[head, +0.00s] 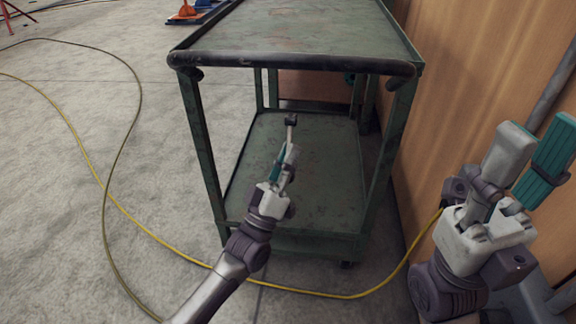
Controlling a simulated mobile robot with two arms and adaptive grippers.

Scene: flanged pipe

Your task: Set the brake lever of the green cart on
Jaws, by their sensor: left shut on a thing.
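The green cart (310,28) stands ahead of me, with a worn top tray, a dark front handle bar and a lower shelf. My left gripper (287,160) is in front of the cart's open middle and is shut on a thin grey lever (291,132). The lever's dark end (291,120) sticks up past the fingertips. The gripper hides the lower part of the lever and where it joins the cart, so its on or off setting cannot be told. My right gripper (531,147) is at the right, raised, with its fingers apart and nothing between them.
A wooden wall (460,95) runs close along the cart's right side. A yellow cable (320,296) lies across the floor in front of the cart and up the left. A dark cable (137,110) curves at the left. Open concrete floor (60,190) lies left.

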